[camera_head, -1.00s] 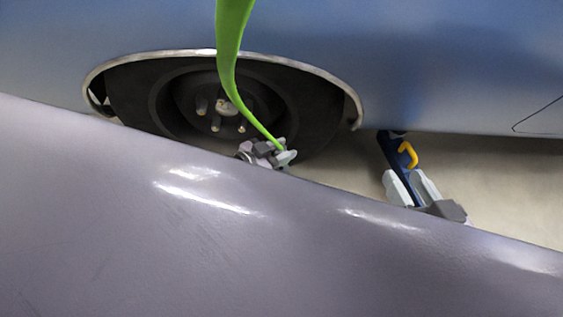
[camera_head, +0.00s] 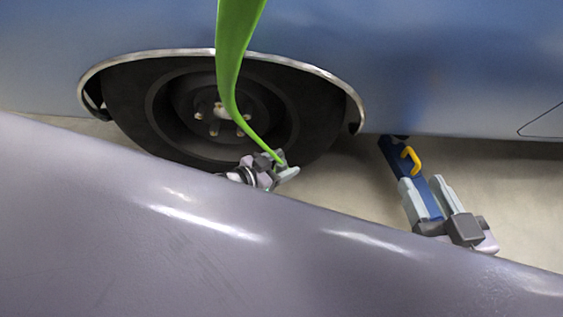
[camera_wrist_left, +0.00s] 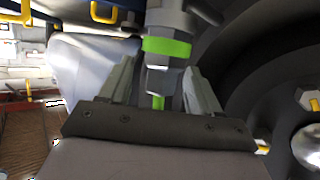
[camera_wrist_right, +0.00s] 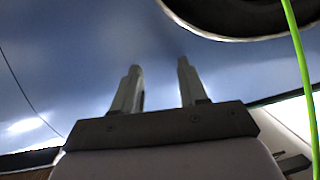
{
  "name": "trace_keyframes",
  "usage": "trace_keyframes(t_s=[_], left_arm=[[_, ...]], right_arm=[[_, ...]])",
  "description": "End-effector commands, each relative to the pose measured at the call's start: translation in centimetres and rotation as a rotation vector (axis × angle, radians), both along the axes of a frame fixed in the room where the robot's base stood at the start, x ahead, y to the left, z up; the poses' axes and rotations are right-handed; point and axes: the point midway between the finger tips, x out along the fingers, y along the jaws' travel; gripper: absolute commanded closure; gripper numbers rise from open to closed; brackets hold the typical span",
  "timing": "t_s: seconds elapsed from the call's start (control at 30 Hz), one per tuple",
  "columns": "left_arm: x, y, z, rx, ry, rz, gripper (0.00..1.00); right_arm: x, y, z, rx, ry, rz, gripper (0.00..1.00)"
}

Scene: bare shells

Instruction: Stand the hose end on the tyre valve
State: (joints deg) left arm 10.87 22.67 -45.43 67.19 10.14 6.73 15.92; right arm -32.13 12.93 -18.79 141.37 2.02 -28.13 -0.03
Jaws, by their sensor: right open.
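The green hose (camera_head: 233,60) hangs from the top of the head view down to my left gripper (camera_head: 284,166), in front of the tyre (camera_head: 133,110). In the left wrist view, the grey hose end with a green band (camera_wrist_left: 166,48) sits between the fingers of my left gripper (camera_wrist_left: 160,85), which look closed on it. The wheel (camera_wrist_left: 285,75) is beside it at the right. I cannot make out the tyre valve. My right gripper (camera_head: 433,200) is open and empty, right of the wheel; its parted fingers (camera_wrist_right: 158,88) also show in the right wrist view.
The blue car body (camera_head: 440,70) spans the back above the wheel arch. A blue bar (camera_head: 388,152) with a yellow handle (camera_head: 409,158) lies low behind my right gripper. Pale floor (camera_head: 520,190) is clear at the right.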

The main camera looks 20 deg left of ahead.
Motion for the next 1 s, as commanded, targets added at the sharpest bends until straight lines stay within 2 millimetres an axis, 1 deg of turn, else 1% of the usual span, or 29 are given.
trace_keyframes(t_s=[0.17,0.27,0.33,0.4,0.7,0.83,1.0], left_arm=[[0.0,0.0,0.0,0.000,0.000,0.000,0.37],[-0.1,0.1,0.4,-0.001,-0.001,0.000,0.37],[-0.9,0.6,0.8,0.001,0.003,0.001,0.37],[-1.8,1.2,1.4,0.001,0.004,0.000,0.37],[-6.7,4.4,3.8,0.002,0.003,0.000,0.37],[-8.2,5.4,4.4,0.002,0.003,0.000,0.37],[-9.2,6.1,4.8,0.001,0.001,0.000,0.37]], right_arm=[[0.0,0.0,0.0,0.000,-0.001,0.000,0.57],[0.0,0.0,0.2,0.001,0.000,0.001,0.57],[0.0,0.2,0.6,0.015,0.016,0.006,0.57],[0.3,0.6,0.2,0.038,0.060,0.010,0.57],[0.8,2.4,0.2,0.144,0.196,0.042,0.57],[0.9,2.9,0.1,0.175,0.235,0.054,0.57],[0.9,3.3,0.0,0.196,0.262,0.063,0.57]])
